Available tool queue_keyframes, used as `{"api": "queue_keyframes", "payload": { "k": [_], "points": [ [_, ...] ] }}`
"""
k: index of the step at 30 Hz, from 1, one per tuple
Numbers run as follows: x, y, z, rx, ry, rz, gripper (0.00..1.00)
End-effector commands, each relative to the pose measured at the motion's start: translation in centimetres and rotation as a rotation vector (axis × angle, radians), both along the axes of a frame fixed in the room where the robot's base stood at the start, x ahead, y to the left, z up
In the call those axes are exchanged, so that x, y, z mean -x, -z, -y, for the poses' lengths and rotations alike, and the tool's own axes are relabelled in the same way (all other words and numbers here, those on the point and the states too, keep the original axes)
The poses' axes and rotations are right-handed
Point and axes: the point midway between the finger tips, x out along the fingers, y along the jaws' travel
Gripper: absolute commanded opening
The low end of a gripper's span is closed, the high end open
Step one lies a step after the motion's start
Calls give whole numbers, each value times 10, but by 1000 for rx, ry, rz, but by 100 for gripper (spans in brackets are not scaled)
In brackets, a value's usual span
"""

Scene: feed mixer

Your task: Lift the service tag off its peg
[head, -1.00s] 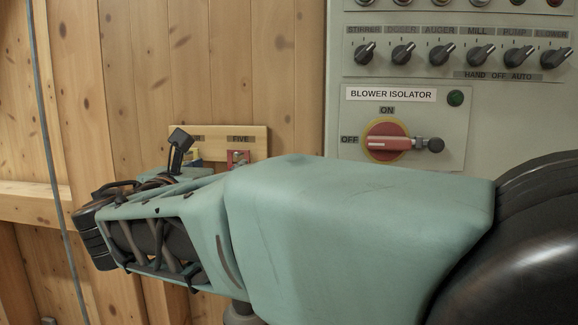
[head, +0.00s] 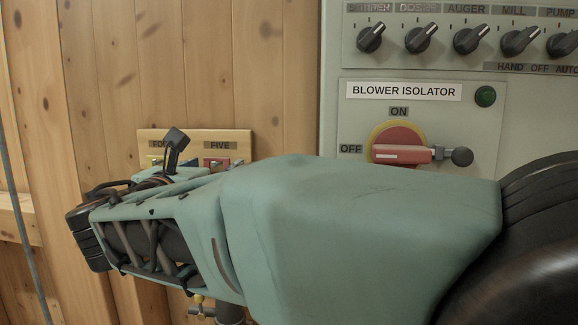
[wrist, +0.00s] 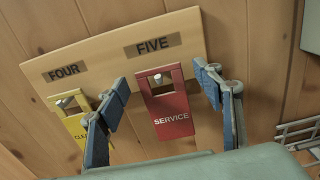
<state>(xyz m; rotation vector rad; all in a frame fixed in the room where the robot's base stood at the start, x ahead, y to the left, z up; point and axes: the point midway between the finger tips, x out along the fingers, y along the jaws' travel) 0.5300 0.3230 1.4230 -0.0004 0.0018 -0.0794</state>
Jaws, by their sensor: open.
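The red service tag (wrist: 169,112) hangs from a peg under the label FIVE on a wooden board (wrist: 186,33) in the wrist view. My gripper (wrist: 164,87) is open, with one blue-padded finger on each side of the tag and visible gaps to it. The tag's upper part shows at the peg, and its face reads SERVICE. In the head view, the red tag (head: 216,163) shows small above my arm, its lower part hidden. My fingers are mostly hidden there.
A yellow tag (wrist: 73,121) hangs on the peg under FOUR, partly behind my left finger. Right of the board, a grey panel holds the red blower isolator switch (head: 402,154) and several knobs. A metal rack-like thing (wrist: 300,132) is at the lower right.

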Motion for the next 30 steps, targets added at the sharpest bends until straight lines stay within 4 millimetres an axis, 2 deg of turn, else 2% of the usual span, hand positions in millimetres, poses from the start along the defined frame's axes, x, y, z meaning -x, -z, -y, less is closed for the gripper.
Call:
{"api": "queue_keyframes", "payload": {
  "k": [10,22,30],
  "points": [
    [1,0,0,0,-1,0,61],
    [0,0,0,0,-1,0,17],
    [0,-4,0,-1,-1,0,17]
  ]
}}
